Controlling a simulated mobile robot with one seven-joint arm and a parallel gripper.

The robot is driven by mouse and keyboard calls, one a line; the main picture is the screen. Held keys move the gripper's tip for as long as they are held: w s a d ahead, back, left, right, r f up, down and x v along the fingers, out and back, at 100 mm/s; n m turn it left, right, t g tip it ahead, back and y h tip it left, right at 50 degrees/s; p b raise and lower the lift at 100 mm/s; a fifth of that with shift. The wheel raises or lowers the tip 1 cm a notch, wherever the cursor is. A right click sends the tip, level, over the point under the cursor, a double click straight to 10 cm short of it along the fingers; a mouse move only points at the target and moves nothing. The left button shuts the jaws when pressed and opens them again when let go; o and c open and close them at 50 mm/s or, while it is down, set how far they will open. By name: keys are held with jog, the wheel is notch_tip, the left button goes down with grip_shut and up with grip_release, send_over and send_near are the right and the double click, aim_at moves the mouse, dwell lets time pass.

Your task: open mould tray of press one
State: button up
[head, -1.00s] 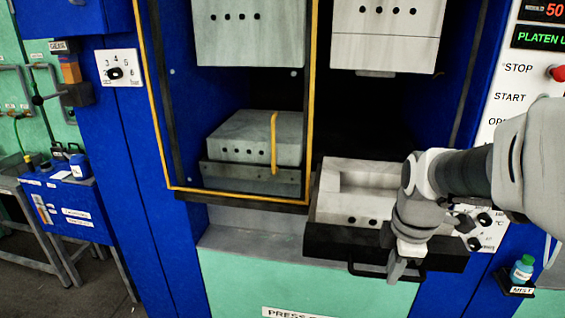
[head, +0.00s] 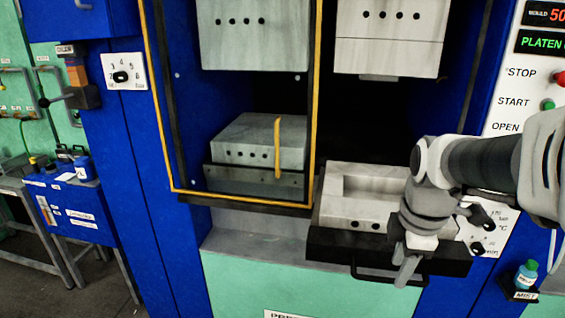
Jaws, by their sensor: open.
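The mould tray (head: 330,247) of the right-hand bay is a black drawer that sticks out of the press front. A pale lower mould block (head: 333,208) with an open cavity and round holes sits on it. A dark bar handle (head: 365,276) runs along the tray's front. My gripper (head: 406,270) points down at the right part of this handle, its fingers open. It covers the handle's right part and some of the block. I cannot tell whether the fingers straddle or touch the bar.
A yellow-framed guard (head: 315,110) with a yellow handle (head: 277,147) covers the left bay, with a grey mould block (head: 250,138) behind it. Upper mould halves hang above both bays. A control panel (head: 510,100) is at right, with a small blue bottle (head: 526,272) below it.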

notch_tip(320, 180, up, 14)
jog(key=s, duration=0.2)
jog(key=shift+s+a+p, duration=0.35)
jog(key=shift+f, duration=0.1)
jog(key=s+a+f+m+t, duration=0.3)
jog(key=s+a+f+m, duration=0.3)
jog(key=m, duration=0.8)
jog(key=a+f, duration=0.3)
jog(key=shift+a+m+y, duration=0.2)
jog(key=shift+m+y, duration=0.1)
jog(key=shift+m, duration=0.1)
jog(key=shift+f, duration=0.1)
